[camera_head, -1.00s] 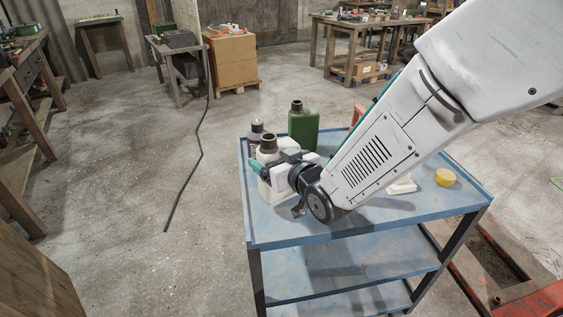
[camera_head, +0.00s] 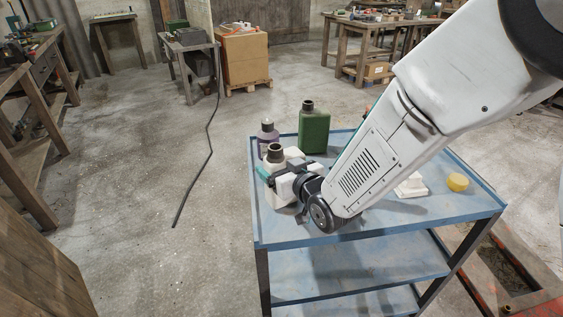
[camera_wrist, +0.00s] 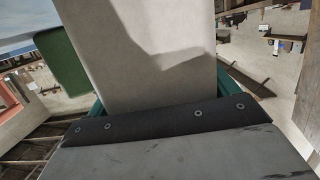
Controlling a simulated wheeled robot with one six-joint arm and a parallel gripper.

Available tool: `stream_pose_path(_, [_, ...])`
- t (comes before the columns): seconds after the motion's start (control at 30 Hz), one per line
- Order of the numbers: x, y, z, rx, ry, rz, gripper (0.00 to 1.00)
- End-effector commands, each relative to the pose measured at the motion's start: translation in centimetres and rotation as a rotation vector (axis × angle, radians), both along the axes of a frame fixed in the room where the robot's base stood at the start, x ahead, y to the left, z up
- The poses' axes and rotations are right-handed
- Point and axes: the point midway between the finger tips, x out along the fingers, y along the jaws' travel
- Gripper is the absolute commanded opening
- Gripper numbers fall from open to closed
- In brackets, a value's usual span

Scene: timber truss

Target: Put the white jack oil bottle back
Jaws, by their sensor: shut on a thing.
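The white jack oil bottle (camera_head: 275,156) has a dark cap and stands upright at the left end of the blue cart's top (camera_head: 325,236). My gripper (camera_head: 272,176) is shut on its body, with a teal finger on its left side. The bottle's pale side (camera_wrist: 140,50) fills the middle of the wrist view, between the teal fingers. The head view does not clearly show whether its base touches the cart top, as my gripper hides part of it.
A purple-grey bottle (camera_head: 267,134) stands just behind the white one. A green canister (camera_head: 314,132) is behind to the right. A white block (camera_head: 411,187) and a yellow round item (camera_head: 457,182) lie at the right. The front of the cart top is clear.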

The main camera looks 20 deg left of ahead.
Motion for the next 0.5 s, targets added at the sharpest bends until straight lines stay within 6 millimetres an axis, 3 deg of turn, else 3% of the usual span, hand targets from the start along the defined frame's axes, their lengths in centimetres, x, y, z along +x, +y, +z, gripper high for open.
stream_pose_path(0.27, [0.02, 0.02, -0.26, 0.001, -0.001, 0.000, 0.32])
stream_pose_path(0.3, [0.01, 0.01, -0.26, 0.000, 0.000, 0.000, 0.97])
stream_pose_path(0.5, [0.00, 0.00, -0.25, 0.000, 0.000, 0.000, 1.00])
